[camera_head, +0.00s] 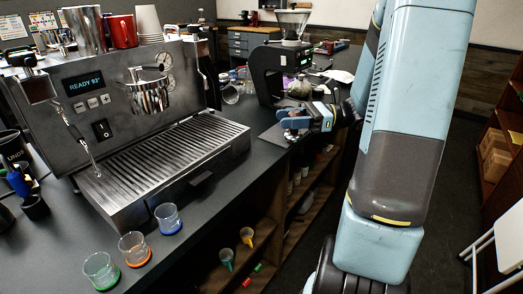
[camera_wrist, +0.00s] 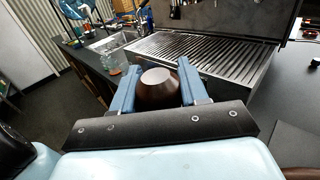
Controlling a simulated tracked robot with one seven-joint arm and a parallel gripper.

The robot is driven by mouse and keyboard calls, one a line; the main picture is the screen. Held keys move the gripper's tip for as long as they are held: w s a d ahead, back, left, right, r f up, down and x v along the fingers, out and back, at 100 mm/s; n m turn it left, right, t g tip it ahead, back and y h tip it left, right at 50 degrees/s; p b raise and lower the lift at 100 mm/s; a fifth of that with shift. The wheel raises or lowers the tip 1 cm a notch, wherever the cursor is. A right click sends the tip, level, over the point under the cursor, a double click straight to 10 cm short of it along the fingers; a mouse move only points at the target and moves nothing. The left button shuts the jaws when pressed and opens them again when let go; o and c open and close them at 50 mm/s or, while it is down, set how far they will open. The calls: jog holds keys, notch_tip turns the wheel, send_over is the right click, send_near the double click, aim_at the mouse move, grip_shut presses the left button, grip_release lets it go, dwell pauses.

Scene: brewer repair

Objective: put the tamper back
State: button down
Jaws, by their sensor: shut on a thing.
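My gripper (camera_head: 303,118) is over the counter to the right of the espresso machine in the head view. In the wrist view its two blue fingers (camera_wrist: 157,88) are shut on the tamper (camera_wrist: 160,84), whose rounded dark brown top shows between them. The tamper's lower part is hidden in that view. In the head view the fingers largely hide the tamper. A dark flat mat (camera_head: 272,135) lies on the counter just below my gripper. I cannot tell whether the tamper touches the mat or hangs above it.
The espresso machine (camera_head: 112,100) with its slatted drip tray (camera_head: 165,160) stands left of my gripper. A grinder (camera_head: 268,72) stands behind. Glasses with coloured bases, including a blue one (camera_head: 168,218), line the front edge. Shelves below hold small items. Clutter lies near the grinder.

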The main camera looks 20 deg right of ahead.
jog(key=w+a+f, duration=0.2)
jog(key=w+f, duration=0.1)
jog(key=w+a+f, duration=0.2)
jog(key=w+f, duration=0.1)
jog(key=w, duration=0.1)
jog(key=w+a+f, duration=0.2)
jog(key=w+f, duration=0.1)
jog(key=w, duration=0.1)
jog(key=shift+w+f, duration=0.15)
jog(key=shift+f, duration=0.05)
jog(key=shift+w+f, duration=0.1)
jog(key=shift+f, duration=1.5)
jog(key=c, duration=0.9)
grip_release()
jog(key=shift+f, duration=0.1)
jog(key=shift+o, duration=0.2)
